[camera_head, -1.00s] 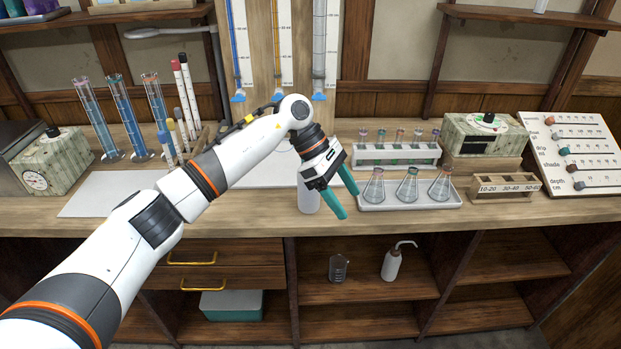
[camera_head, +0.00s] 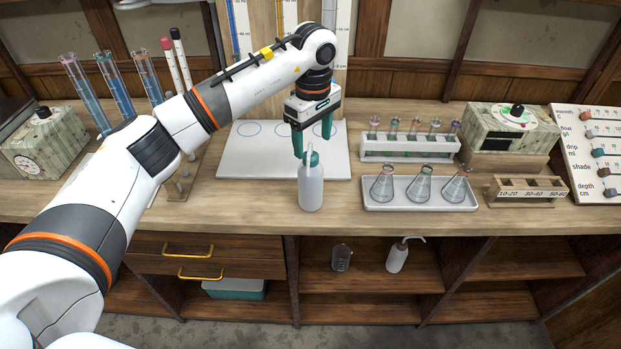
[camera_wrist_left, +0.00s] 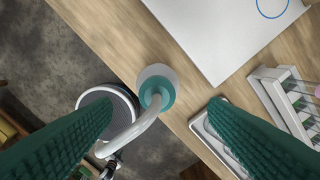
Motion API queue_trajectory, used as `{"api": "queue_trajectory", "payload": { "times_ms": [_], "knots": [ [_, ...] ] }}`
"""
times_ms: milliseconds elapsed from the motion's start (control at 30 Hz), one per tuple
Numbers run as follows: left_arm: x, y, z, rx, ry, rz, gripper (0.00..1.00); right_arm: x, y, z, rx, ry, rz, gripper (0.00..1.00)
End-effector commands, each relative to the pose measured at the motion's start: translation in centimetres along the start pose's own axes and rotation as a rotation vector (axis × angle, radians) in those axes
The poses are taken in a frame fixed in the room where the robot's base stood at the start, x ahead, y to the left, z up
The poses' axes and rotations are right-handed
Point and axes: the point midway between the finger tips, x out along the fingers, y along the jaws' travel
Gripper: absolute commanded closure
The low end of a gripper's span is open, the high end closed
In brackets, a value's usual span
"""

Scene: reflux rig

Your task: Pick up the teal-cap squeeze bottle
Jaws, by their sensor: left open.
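The teal-cap squeeze bottle (camera_head: 311,188) stands upright on the bench near its front edge, with a white body and a teal cap. My left gripper (camera_head: 312,146) is open, its teal fingers pointing down just above and behind the bottle's cap in the head view. In the left wrist view the teal cap (camera_wrist_left: 157,90) and its curved pale spout show between the two open fingers (camera_wrist_left: 160,140), seen from above. The fingers do not visibly touch the bottle. My right gripper is not in view.
A white board (camera_head: 235,165) with blue circles lies behind the bottle. To the right are a tray of flasks (camera_head: 420,205) and a test tube rack (camera_head: 408,155). Tall cylinders (camera_head: 115,90) stand at left. A white-capped wash bottle (camera_head: 398,258) sits on the shelf below.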

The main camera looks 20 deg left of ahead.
Motion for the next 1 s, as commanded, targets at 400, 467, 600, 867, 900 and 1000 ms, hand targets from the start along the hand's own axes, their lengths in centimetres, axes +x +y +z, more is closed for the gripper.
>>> {"api": "queue_trajectory", "payload": {
  "times_ms": [400, 467, 600, 867, 900, 1000],
  "knots": [
    [4.8, 0.5, 0.4, 0.0, 0.003, 0.001, 0.32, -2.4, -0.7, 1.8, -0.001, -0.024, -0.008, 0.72],
    [5.2, 0.5, 0.4, 0.0, 0.003, 0.0, 0.32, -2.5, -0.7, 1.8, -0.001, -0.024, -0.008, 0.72],
    [5.6, 0.4, 0.4, 0.0, 0.001, -0.002, 0.32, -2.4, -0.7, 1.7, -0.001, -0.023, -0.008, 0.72],
    [5.5, 0.4, 0.4, -0.001, 0.001, -0.002, 0.55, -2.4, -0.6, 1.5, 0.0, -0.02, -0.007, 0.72],
    [5.5, 0.4, 0.4, -0.001, 0.001, -0.002, 0.61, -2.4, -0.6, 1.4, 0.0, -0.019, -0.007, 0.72],
    [5.5, 0.5, 0.4, -0.001, 0.002, -0.002, 0.66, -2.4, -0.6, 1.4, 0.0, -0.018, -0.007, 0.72]
  ]
}}
